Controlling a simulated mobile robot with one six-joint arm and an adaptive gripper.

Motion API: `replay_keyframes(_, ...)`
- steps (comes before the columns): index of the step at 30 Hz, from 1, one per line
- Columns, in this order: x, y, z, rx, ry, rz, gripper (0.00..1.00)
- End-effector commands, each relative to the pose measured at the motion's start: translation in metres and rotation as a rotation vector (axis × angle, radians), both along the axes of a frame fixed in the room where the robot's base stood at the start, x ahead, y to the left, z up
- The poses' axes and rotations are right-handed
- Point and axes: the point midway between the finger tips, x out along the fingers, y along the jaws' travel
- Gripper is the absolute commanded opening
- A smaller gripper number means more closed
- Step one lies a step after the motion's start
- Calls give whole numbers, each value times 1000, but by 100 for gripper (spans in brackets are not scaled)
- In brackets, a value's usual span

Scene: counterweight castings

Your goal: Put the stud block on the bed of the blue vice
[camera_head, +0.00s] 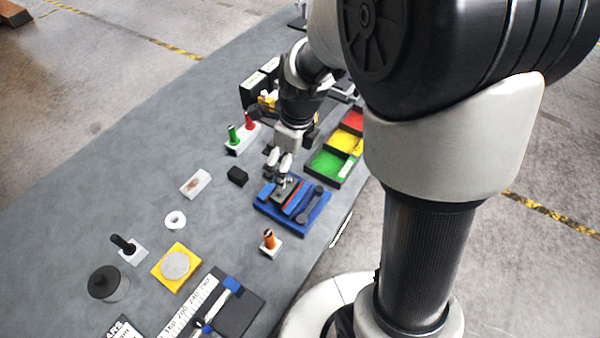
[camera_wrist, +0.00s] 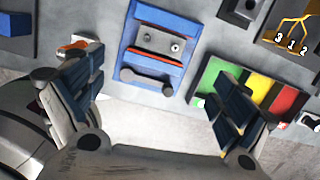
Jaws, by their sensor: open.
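The blue vice (camera_head: 310,213) lies near the table's right edge, and it also shows in the wrist view (camera_wrist: 129,75). In the head view the block (camera_head: 284,190) is partly hidden under my gripper. My gripper (camera_head: 279,168) is above the vice, with its fingers pointing down at it. In the wrist view its fingers (camera_wrist: 160,88) are wide apart with nothing between them, one to each side of the vice.
A tray with green, yellow and red compartments (camera_head: 327,166) stands just beyond the vice. A black block (camera_head: 237,176) lies left of the vice. The grey table (camera_head: 120,170) is mostly clear farther left.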

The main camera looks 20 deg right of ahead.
Motion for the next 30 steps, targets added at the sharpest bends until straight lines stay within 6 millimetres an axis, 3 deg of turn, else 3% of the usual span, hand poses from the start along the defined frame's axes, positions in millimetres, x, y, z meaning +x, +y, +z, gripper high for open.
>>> replay_keyframes(5,-31,6,54,-87,-98,449,95)
replay_keyframes(9,-70,10,95,-208,-176,936,95)
replay_keyframes(15,-132,12,132,-419,-243,1612,95)
replay_keyframes(22,-182,10,145,-623,-241,2169,95)
replay_keyframes(30,-195,9,145,-685,-224,2342,95)
